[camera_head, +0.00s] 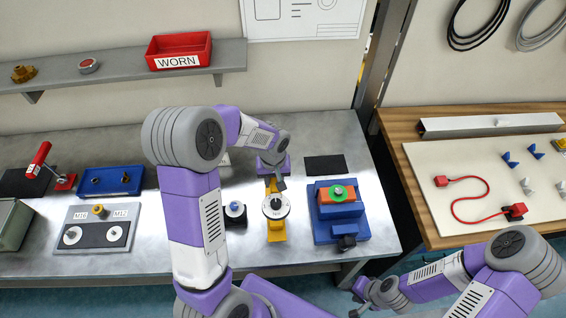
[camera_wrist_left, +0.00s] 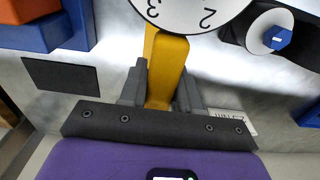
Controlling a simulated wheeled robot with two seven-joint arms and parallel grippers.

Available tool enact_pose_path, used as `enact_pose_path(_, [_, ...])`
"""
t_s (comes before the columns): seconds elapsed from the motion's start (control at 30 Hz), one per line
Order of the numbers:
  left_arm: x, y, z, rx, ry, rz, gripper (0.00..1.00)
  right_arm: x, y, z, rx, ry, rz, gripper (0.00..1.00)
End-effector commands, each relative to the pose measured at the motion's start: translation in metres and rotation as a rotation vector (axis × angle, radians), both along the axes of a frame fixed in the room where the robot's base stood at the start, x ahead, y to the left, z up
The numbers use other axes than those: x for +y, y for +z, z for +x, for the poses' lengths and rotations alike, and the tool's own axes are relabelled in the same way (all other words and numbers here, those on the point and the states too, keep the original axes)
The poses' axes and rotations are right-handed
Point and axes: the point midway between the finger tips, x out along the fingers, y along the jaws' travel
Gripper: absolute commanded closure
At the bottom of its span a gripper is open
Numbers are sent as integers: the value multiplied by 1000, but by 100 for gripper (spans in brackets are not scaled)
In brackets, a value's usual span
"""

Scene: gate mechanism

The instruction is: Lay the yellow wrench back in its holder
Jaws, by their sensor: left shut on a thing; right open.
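A yellow bar (camera_head: 277,232) with a round white dial (camera_head: 276,206) on it is at the middle of the workbench; I take it to be the yellow wrench. It also shows in the left wrist view (camera_wrist_left: 170,62), under the dial (camera_wrist_left: 190,8). My left gripper (camera_head: 275,184) is shut on its yellow bar, on the far side of the dial; its fingers (camera_wrist_left: 160,90) close around the bar. My right gripper (camera_head: 372,298) is open and empty, at the front. I cannot make out a separate holder; the dial and my arm hide parts.
A blue fixture with an orange block (camera_head: 338,209) stands close to the right of the dial. A small dark base with a blue knob (camera_head: 235,211) is close on the left. A black mat (camera_head: 325,166) lies behind. A grey board (camera_head: 70,216) is further left.

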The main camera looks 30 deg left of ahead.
Motion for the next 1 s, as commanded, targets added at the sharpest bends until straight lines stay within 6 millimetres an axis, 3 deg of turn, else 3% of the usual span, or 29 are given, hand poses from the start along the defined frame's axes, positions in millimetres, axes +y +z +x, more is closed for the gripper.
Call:
enact_pose_path(0.57, [1, -47, 0, -2, 2, 0, 100, 0, -34, -1, 1, -1, 0, 57])
enact_pose_path(1.0, [1, -50, 0, -2, 3, 0, 100, 0, -36, -1, 1, 0, 0, 57])
